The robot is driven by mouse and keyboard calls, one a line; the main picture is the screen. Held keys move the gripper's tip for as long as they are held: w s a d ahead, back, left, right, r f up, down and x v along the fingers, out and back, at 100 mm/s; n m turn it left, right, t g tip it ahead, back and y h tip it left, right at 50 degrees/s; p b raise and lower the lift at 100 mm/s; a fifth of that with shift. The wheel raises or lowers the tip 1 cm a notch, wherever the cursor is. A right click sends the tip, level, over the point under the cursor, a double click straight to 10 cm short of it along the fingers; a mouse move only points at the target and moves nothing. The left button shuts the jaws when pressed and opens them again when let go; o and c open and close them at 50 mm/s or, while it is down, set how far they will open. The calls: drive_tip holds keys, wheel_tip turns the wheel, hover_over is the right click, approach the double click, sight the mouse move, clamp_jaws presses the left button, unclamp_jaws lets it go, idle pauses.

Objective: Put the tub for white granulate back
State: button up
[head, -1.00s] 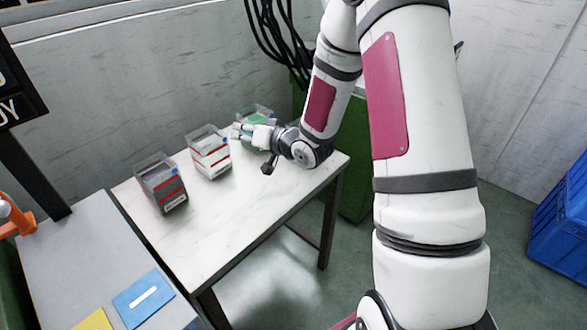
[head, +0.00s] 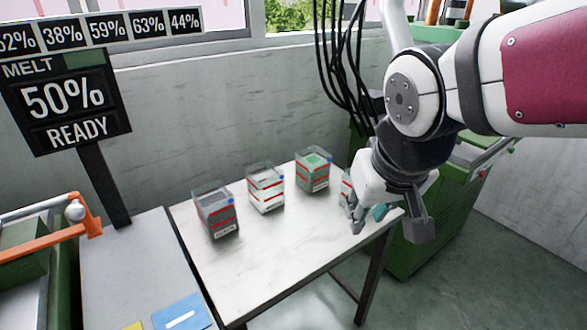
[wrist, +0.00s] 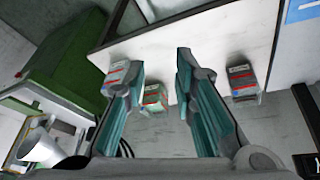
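The tub with white granulate (head: 266,196) stands upright on the white table (head: 265,262), between a dark grey tub (head: 216,217) and a green tub (head: 312,178). A further red-striped tub (head: 346,187) is partly hidden behind my gripper (head: 367,221) at the table's right end; its content is unclear. My gripper points down there, open, with nothing seen between its fingers. In the wrist view the open fingers (wrist: 160,62) show the striped tub (wrist: 117,74) by the left finger, the green tub (wrist: 155,97) lower between them and the dark tub (wrist: 242,82) at right. The white tub is not visible there.
A wall stands behind the table, with black cables (head: 345,60) hanging at the back right. A green machine (head: 440,215) stands right of the table. A grey bench (head: 140,265) with a blue card (head: 182,313) adjoins at left. The table front is clear.

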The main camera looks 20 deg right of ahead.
drive_tip(key=s+a+n+g+y, duration=0.1)
drive_tip(key=s+a+g, duration=0.1)
drive_tip(key=s, duration=0.9)
drive_tip(key=shift+s+a+r, duration=0.2)
drive_tip(key=shift+s+a, duration=0.2)
drive_tip(key=shift+a, duration=0.3)
wheel_tip(320, 180, up, 10)
drive_tip(key=t+p, duration=0.1)
drive_tip(key=p, duration=0.7)
drive_tip(key=shift+d+t+p, duration=0.15)
drive_tip(key=shift+t+p, duration=0.15)
